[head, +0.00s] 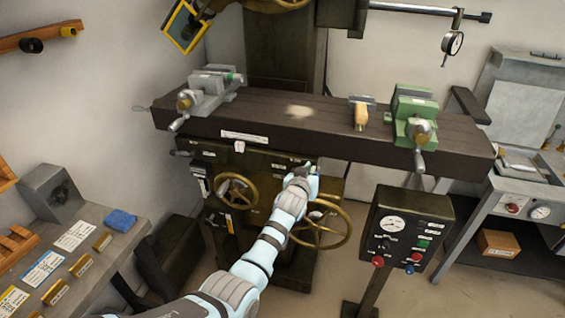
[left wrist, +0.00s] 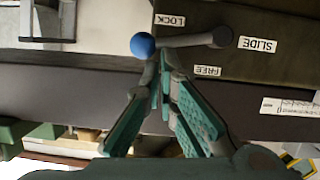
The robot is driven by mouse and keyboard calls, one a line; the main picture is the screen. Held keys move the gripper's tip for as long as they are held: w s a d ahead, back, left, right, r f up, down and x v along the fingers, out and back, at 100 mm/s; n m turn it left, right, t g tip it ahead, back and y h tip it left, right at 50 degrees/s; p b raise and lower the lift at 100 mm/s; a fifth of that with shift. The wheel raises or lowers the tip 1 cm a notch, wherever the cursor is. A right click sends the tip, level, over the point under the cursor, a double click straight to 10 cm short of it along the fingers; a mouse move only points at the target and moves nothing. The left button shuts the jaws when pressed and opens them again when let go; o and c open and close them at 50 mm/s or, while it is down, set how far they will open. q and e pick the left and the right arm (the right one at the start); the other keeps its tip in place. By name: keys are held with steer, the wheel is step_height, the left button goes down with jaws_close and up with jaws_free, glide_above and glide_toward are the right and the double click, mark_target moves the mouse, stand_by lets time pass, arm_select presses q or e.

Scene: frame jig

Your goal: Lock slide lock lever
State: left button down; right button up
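The slide lock lever (left wrist: 190,41) is a grey bar with a blue ball knob (left wrist: 143,45). In the left wrist view it lies nearly level, its knob at the left and its pivot at the right. The LOCK label (left wrist: 170,20) is above the bar, the FREE label (left wrist: 207,71) below it, and the SLIDE label (left wrist: 257,45) by the pivot. My left gripper (left wrist: 157,72) has its fingertips together just below the bar near the knob; I cannot tell whether they touch it. In the head view the gripper (head: 303,174) is at the machine front and hides the lever.
The long dark machine table (head: 320,128) overhangs above the gripper. A large handwheel (head: 345,222) is just right of it and a smaller handwheel (head: 237,190) is to the left. A control pedestal (head: 400,225) stands to the right. A grey bench (head: 95,255) is at lower left.

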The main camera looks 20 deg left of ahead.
arm_select(q)
steer(key=shift+w+d+f, duration=0.15)
steer(key=shift+w+f, duration=0.2)
steer(key=shift+f, duration=0.05)
steer(key=shift+s, duration=0.15)
steer(key=shift+r, duration=0.1)
